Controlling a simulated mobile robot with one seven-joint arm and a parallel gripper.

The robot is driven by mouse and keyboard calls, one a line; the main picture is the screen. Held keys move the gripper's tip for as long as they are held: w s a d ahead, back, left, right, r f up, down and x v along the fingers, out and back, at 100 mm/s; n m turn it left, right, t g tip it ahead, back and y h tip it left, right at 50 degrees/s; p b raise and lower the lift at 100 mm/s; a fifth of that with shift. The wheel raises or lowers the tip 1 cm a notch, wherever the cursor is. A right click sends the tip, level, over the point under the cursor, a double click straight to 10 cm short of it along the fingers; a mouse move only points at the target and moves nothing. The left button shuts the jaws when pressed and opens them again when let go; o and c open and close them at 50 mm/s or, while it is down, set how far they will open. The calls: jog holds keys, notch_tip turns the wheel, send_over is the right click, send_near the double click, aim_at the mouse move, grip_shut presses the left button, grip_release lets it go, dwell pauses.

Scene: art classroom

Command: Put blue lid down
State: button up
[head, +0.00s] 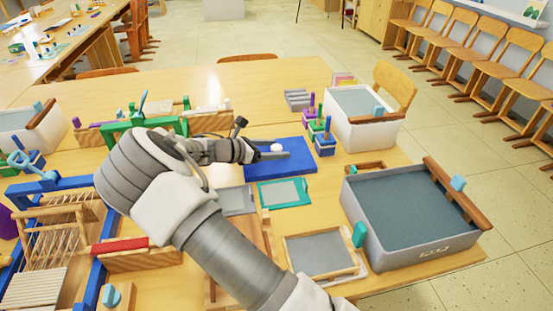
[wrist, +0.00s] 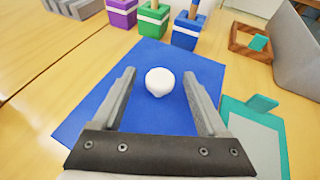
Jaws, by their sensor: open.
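The blue lid (head: 292,171) is a flat blue square with a round white knob (head: 277,148). It looks flat on the wooden table, in front of my arm's end. In the wrist view the blue lid (wrist: 85,112) fills the middle, and its white knob (wrist: 159,82) stands up from it. My gripper (wrist: 160,76) is open, with one finger on each side of the knob and a visible gap to both. In the head view my gripper (head: 268,152) is low over the lid and partly covers it.
Purple, green and blue paint pots (head: 325,144) stand just beyond the lid. A teal-framed board (head: 284,193) lies on the near side. A large grey bin (head: 420,240) stands to the right, and a white bin (head: 363,134) behind it. A blue wooden loom (head: 85,250) is at left.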

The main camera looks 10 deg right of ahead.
jog(key=shift+w+d+f, duration=0.15)
jog(key=shift+d, duration=0.25)
jog(key=shift+c, duration=0.2)
grip_shut()
